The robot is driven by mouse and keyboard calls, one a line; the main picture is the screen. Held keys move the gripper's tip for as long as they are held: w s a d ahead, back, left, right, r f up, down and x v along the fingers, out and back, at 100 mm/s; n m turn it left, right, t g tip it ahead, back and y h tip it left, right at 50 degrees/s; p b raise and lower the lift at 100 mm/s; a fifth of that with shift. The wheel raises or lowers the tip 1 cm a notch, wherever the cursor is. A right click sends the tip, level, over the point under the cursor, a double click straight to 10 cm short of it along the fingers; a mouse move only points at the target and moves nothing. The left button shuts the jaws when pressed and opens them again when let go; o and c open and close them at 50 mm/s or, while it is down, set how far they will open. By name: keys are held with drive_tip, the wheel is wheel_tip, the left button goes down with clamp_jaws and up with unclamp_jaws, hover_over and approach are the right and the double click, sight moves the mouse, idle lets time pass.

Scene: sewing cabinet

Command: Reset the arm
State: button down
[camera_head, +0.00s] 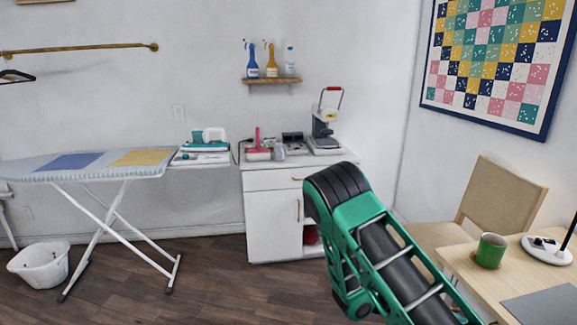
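My green and black arm (370,245) rises from the bottom right of the head view and bends at a black joint in front of the white cabinet (272,212). My gripper is not visible in this view, so I cannot see its fingers or whether it holds anything. The arm hides part of the cabinet's right side and some of the floor.
An ironing board (90,164) stands at the left, with a white basket (40,265) on the floor beside it. A wooden table (462,262) with a green mug (490,250) and a chair (500,190) are at the right. The wooden floor (205,290) is clear in front of the cabinet.

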drive_tip(key=s+a+r+m+t+y, duration=0.1)
drive_tip(key=s+a+r+m+y, duration=0.2)
drive_tip(key=s+r+m+y, duration=0.4)
drive_tip(key=s+a+r+m+t+y, duration=0.1)
drive_tip(key=s+a+r+m+y, duration=0.3)
drive_tip(key=s+r+m+y, duration=0.3)
drive_tip(key=s+r+m, duration=0.4)
drive_tip(key=s+r, duration=0.4)
drive_tip(key=s, duration=0.1)
drive_tip(key=shift+a+r+t+y, duration=0.3)
drive_tip(key=shift+r+t, duration=0.1)
drive_tip(key=shift+s, duration=0.1)
